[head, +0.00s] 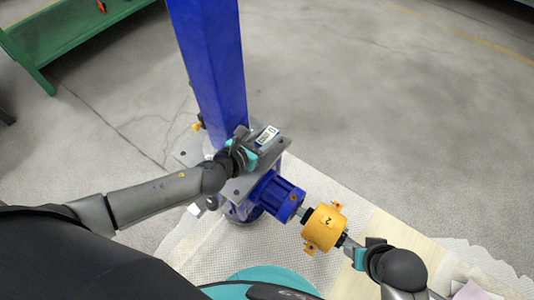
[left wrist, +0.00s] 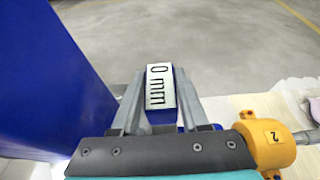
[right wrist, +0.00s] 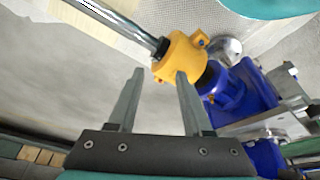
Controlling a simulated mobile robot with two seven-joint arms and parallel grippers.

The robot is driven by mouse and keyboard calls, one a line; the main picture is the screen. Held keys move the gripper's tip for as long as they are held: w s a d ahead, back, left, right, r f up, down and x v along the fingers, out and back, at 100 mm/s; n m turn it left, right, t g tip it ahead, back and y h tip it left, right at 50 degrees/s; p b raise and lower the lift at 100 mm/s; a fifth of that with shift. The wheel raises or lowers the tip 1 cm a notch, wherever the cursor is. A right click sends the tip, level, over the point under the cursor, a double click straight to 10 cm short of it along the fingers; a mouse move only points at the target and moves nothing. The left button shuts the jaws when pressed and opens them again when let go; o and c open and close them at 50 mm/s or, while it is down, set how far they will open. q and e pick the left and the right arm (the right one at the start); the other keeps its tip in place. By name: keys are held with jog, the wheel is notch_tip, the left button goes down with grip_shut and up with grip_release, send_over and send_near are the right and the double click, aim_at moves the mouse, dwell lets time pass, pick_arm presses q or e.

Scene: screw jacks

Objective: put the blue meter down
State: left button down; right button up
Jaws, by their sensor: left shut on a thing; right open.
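The blue meter (left wrist: 160,90) has a white face reading "0 mm". In the head view its pale face (head: 268,135) shows above the jack's grey top plate, close beside the blue column (head: 211,65). My left gripper (head: 252,147) is shut on the meter, with one finger on each side of it in the left wrist view. I cannot tell whether the meter touches the plate (head: 243,187). My right gripper (head: 356,254) is open and empty, close to the orange unit marked 2 (head: 325,228). In the right wrist view its spread fingers (right wrist: 158,78) point toward that unit.
A blue motor-like part (head: 280,196) joins the jack to the orange unit, and a metal shaft (right wrist: 125,25) runs on from it. A pale mat (head: 310,178) lies underneath. A green bench (head: 60,38) stands at the upper left. The grey floor (head: 400,110) at right is clear.

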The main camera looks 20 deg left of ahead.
pick_arm(q)
notch_tip(320, 180, down, 3)
jog(key=shift+b, duration=0.95)
jog(key=shift+f, duration=0.2)
jog(key=shift+f+b, duration=0.6)
jog(key=shift+b, duration=0.05)
pick_arm(e)
notch_tip(320, 180, up, 7)
jog(key=t, duration=0.1)
pick_arm(q)
jog(key=shift+f+b, duration=0.75)
jog(key=shift+f, duration=0.5)
pick_arm(e)
jog(key=w+a+t+y, duration=0.2)
jog(key=w+a+t, duration=0.2)
jog(key=shift+w+a+f+n, duration=0.25)
jog(key=shift+a+f+n, duration=0.05)
jog(key=shift+a, duration=0.05)
